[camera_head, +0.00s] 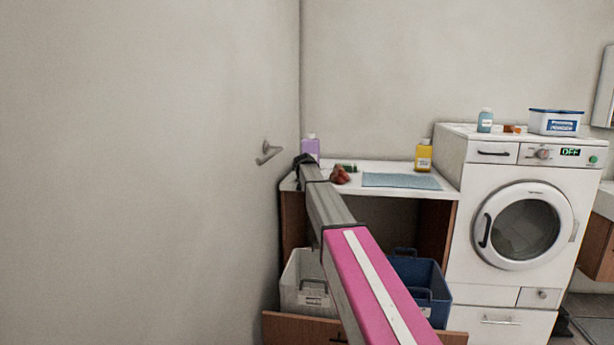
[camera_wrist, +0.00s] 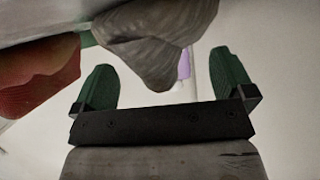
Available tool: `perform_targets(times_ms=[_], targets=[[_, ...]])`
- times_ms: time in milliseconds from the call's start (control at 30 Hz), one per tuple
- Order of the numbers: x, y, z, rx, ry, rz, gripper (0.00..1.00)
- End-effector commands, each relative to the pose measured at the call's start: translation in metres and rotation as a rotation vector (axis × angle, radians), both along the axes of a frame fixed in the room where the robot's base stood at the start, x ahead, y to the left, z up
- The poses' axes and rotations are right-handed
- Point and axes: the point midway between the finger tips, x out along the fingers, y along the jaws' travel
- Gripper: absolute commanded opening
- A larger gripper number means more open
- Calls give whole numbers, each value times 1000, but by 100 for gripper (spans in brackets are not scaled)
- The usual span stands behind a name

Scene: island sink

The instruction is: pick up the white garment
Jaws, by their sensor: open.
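My gripper (camera_wrist: 164,82) has its two green fingers spread apart in the wrist view. A crumpled pale grey-white cloth (camera_wrist: 155,35), which looks like the white garment, hangs into the space between the fingertips. I cannot tell whether either finger touches it. In the head view my gripper (camera_head: 305,160) is a small dark shape over the left end of the counter, by the purple bottle (camera_head: 311,147). I cannot make out the garment there; my arm may hide it.
A red item (camera_head: 340,175) lies on the counter (camera_head: 400,167), close to my gripper; the wrist view also shows red cloth (camera_wrist: 40,82). A blue mat (camera_head: 400,181) and yellow bottle (camera_head: 423,156) are further right. Grey (camera_head: 302,285) and blue bins (camera_head: 428,285) stand below.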

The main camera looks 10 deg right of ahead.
Motion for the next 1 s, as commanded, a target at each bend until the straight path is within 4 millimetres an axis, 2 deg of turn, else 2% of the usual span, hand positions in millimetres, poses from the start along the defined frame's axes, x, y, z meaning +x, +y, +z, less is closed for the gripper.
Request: perform_targets(times_ms=[33,100,367,500,533,867,967,1000], targets=[[10,-2,-3,0,1,0,100],[16,-3,-6,0,0,0,100],[17,-4,-7,0,0,0,100],[17,-4,-7,0,0,0,54],[16,-4,-7,0,0,0,52],[17,-4,-5,0,0,0,51],[17,-4,-1,0,-1,0,42],[17,-4,3,0,-1,0,41]])
